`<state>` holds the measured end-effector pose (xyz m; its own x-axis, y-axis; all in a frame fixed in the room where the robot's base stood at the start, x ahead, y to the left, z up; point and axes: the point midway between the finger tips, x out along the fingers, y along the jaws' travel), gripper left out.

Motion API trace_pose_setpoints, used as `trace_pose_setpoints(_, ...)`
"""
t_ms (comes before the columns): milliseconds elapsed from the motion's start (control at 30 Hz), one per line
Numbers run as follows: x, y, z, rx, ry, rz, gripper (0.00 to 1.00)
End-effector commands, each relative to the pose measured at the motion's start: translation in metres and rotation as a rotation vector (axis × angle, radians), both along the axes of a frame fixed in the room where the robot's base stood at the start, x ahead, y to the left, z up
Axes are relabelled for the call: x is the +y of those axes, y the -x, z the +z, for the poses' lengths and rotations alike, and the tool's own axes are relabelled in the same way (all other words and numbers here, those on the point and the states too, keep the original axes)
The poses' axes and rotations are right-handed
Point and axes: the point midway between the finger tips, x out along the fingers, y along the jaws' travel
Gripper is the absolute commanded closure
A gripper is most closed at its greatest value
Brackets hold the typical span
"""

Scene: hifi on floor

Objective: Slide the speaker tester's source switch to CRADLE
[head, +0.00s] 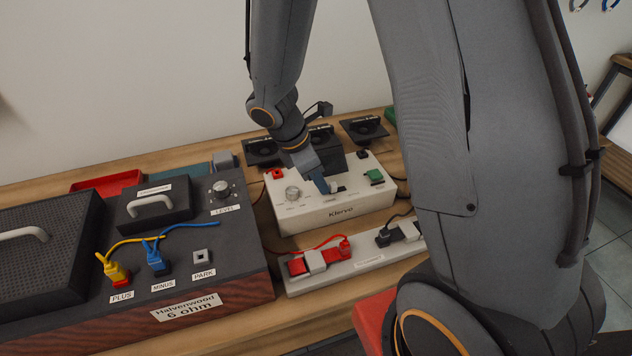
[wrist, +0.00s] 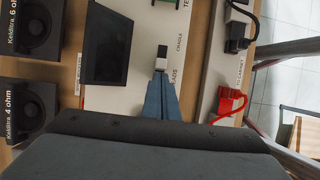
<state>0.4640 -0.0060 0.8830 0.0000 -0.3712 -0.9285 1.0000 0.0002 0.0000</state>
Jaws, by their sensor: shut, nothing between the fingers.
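The speaker tester is a white box marked Klervo (head: 345,212) on the bench. Its source switch (wrist: 162,62) shows in the wrist view as a white slider in a dark slot (wrist: 162,50). The bare dark part of the slot lies beside the CRADLE label (wrist: 179,44), and the slider sits at the other end, near a partly hidden label ending in "ADS". My gripper (head: 324,188) is shut and empty, its blue fingers low over the tester's top. In the wrist view the fingertips (wrist: 160,75) are right at the slider; I cannot tell whether they touch it.
A knob (head: 292,193), a red button (head: 277,173) and a green button (head: 375,176) are also on the tester. Small speakers (head: 363,129) stand behind it. A lead holder strip (head: 360,263) with red and black plugs lies in front. A dark 6 ohm cabinet (head: 190,303) stands left.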

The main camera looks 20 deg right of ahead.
Motion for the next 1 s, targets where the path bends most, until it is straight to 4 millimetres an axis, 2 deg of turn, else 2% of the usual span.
trace_pose_setpoints(233,-0.004,0.000,0.000,0.001,0.000,-0.001,1.00)
trace_pose_setpoints(500,-0.031,0.000,0.000,0.001,0.001,-0.001,1.00)
trace_pose_setpoints(833,-0.031,0.000,0.000,0.002,0.002,-0.003,1.00)
trace_pose_setpoints(1000,-0.018,0.001,0.001,0.002,0.002,-0.003,1.00)
